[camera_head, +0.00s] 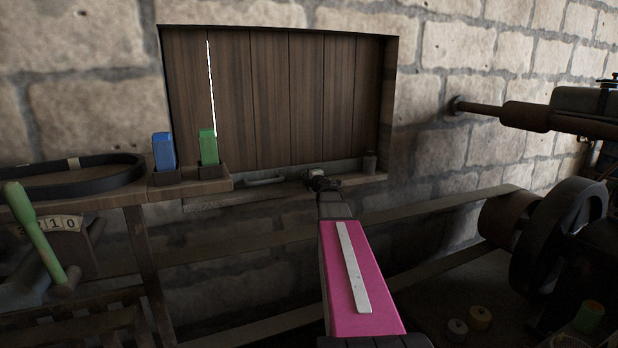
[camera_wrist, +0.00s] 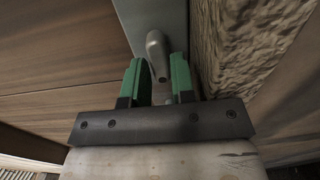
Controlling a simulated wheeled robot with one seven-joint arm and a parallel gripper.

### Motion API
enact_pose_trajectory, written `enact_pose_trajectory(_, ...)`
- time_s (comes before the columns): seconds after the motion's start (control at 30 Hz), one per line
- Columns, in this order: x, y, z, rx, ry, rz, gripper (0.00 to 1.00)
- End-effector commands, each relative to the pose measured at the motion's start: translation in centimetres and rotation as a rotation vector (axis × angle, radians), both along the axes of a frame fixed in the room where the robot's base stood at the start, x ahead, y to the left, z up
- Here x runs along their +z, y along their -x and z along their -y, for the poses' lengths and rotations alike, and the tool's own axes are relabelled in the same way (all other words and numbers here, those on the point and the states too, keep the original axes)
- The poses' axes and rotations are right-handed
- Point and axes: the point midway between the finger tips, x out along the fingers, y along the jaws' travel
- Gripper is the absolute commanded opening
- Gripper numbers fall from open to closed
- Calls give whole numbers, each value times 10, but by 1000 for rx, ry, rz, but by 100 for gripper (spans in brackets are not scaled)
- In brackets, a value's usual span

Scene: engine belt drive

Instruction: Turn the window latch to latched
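The window latch shows in the wrist view as a grey metal lever (camera_wrist: 156,52) with a rounded end, standing out from a grey metal strip (camera_wrist: 160,15). My gripper (camera_wrist: 156,72) has two green fingers, spread apart, with the lever's end between them in the picture; I cannot tell whether either finger touches it. In the head view my gripper (camera_head: 320,181) is at the sill below the closed wooden window shutter (camera_head: 270,100), and hides the lever there. The latch's exact angle cannot be told.
A ledge at left holds a blue block (camera_head: 163,151) and a green block (camera_head: 208,147) in holders. A green-handled lever (camera_head: 35,230) and a black belt (camera_head: 70,180) are farther left. Dark pulleys (camera_head: 560,235) stand at right. The rough stone wall (camera_wrist: 250,45) is close beside my gripper.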

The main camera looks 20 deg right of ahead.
Motion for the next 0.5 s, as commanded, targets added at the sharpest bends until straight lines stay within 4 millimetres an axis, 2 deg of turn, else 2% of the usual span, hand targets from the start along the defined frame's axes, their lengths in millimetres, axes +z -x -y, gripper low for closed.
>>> enact_pose_trajectory(0.07,0,0,0,0,0,0,44)
enact_pose_trajectory(0.33,0,1,0,1,-2,0,44)
enact_pose_trajectory(0.5,0,11,0,1,-2,0,44)
